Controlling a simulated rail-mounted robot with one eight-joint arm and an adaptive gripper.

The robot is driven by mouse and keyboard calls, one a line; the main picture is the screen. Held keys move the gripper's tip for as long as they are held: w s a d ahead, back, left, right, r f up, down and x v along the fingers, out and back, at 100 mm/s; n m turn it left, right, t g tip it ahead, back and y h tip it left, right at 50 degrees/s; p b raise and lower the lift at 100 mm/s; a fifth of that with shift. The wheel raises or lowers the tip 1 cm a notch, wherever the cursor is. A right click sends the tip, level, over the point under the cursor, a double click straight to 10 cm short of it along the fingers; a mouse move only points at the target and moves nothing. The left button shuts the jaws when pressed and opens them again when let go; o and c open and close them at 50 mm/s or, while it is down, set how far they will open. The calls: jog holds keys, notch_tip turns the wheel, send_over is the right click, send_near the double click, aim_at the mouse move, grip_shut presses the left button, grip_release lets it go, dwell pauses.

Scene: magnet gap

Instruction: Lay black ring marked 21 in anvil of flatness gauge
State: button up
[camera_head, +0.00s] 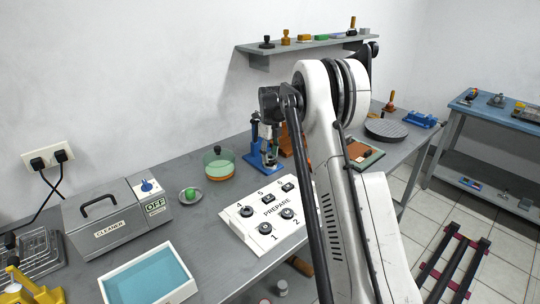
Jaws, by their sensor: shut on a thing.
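My gripper (272,146) points down below the dark wrist block, at the blue stand (258,160) on the grey bench. The stand looks like a gauge, but I cannot make out its anvil. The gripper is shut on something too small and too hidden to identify. I cannot tell whether it touches the stand. I can read no 21 on any ring. Small dark and grey round pieces sit on the white board marked PREPARE (258,240), beside its numbers.
Further left are a small plate with a green knob (190,195), the cleaner box (118,217) and a blue-filled tray (147,276). A dark round plate (384,130) lies right. A shelf (300,46) hangs above.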

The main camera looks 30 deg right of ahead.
jog(key=shift+f, duration=0.1)
jog(key=o, duration=1.1)
jog(key=c, duration=0.5)
jog(key=shift+r+p, duration=0.8)
jog(key=shift+r, duration=1.45)
jog(key=shift+o, duration=0.2)
